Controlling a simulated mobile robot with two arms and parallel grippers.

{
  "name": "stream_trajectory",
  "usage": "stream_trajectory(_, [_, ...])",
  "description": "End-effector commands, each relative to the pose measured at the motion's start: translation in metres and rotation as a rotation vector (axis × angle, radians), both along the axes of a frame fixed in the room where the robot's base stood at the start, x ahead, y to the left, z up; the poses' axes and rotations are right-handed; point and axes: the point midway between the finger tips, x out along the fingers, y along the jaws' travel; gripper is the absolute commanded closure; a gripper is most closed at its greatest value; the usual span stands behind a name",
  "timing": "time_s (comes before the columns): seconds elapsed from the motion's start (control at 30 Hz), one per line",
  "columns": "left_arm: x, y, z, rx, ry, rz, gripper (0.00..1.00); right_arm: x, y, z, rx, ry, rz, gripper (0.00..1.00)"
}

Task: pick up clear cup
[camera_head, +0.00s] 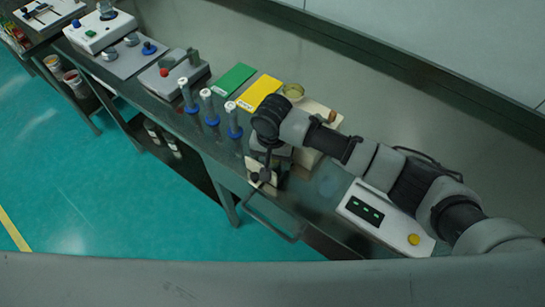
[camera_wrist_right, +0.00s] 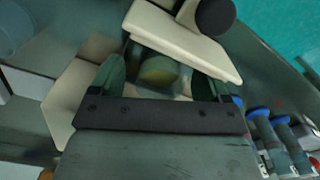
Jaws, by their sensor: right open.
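A faint, see-through round shape, which looks like the clear cup (camera_head: 328,181), stands on the table to the right of my right gripper (camera_head: 270,155). What looks like the same cup shows at the upper left edge of the right wrist view (camera_wrist_right: 12,30), outside the fingers. My right gripper (camera_wrist_right: 158,78) is open and points down over a cream device (camera_wrist_right: 185,40). A yellowish-green round part (camera_wrist_right: 158,70) shows between its fingers; I cannot tell whether they touch it. My left gripper is out of view.
Several blue-based tubes (camera_head: 209,107) stand left of the gripper. A green pad (camera_head: 232,79), a yellow pad (camera_head: 259,92) and a dish with yellowish contents (camera_head: 293,91) lie behind. A white panel with a yellow button (camera_head: 385,216) lies to the right, below my arm.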

Motion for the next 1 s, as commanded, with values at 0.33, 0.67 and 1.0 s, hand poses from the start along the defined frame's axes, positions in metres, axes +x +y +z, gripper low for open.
stream_trajectory(0.33, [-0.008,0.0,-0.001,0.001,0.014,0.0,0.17,0.0,0.0,0.0,0.0,0.0,0.001,0.6])
stream_trajectory(0.67, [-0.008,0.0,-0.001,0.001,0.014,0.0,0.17,0.0,0.0,0.001,0.0,-0.001,0.001,0.76])
stream_trajectory(1.0, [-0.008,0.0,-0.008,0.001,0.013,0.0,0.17,0.001,0.001,0.031,0.003,-0.004,0.001,0.76])
